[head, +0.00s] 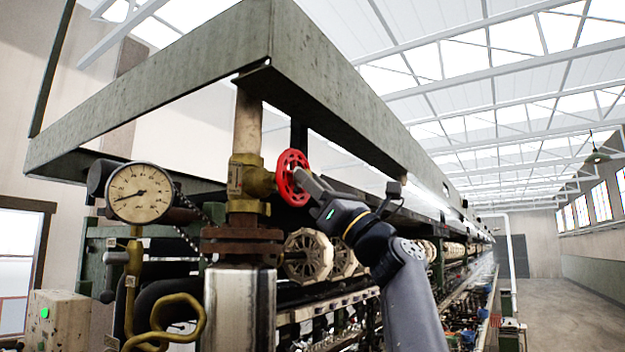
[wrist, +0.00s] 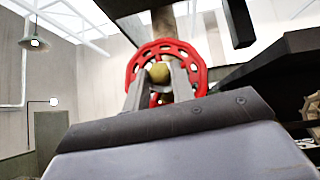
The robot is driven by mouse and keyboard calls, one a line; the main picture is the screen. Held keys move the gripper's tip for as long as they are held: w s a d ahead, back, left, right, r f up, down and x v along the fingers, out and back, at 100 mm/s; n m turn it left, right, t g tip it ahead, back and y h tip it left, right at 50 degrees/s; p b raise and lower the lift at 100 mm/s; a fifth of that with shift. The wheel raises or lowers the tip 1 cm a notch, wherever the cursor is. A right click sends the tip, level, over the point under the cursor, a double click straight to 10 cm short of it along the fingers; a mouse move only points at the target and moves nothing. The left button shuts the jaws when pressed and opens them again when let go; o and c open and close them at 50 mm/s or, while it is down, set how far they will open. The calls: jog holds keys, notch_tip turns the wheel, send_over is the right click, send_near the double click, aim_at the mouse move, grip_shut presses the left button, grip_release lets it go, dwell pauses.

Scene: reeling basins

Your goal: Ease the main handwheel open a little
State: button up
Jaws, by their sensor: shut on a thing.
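The red handwheel (head: 290,178) sits on the side of a brass valve (head: 247,180) on a vertical pipe. My gripper (head: 301,175) reaches it from the right in the head view, its jaws at the wheel's middle. In the wrist view the red handwheel (wrist: 192,60) stands upright ahead, with holes around its rim. My gripper (wrist: 160,77) has its two fingers on either side of the round brass hub (wrist: 159,72). It is shut on the handwheel at its middle. The fingers hide the wheel's lower middle.
A round pressure gauge (head: 140,192) is left of the valve. A green-grey metal beam (head: 200,75) runs close above. Pale wooden reels (head: 308,255) and machinery lie below. The aisle floor (head: 565,310) at the right is clear.

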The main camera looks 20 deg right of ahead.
jog(key=n+g+y, duration=0.1)
jog(key=n, duration=0.1)
jog(key=shift+d+n+g+y, duration=0.1)
jog(key=shift+n+g+y, duration=0.2)
jog(key=shift+n, duration=0.1)
jog(key=o, duration=1)
jog(key=b+v, duration=0.5)
jog(key=v, duration=0.5)
jog(key=shift+s+d+f, duration=0.15)
jog(key=shift+d+f, duration=0.05)
jog(key=shift+f, duration=0.1)
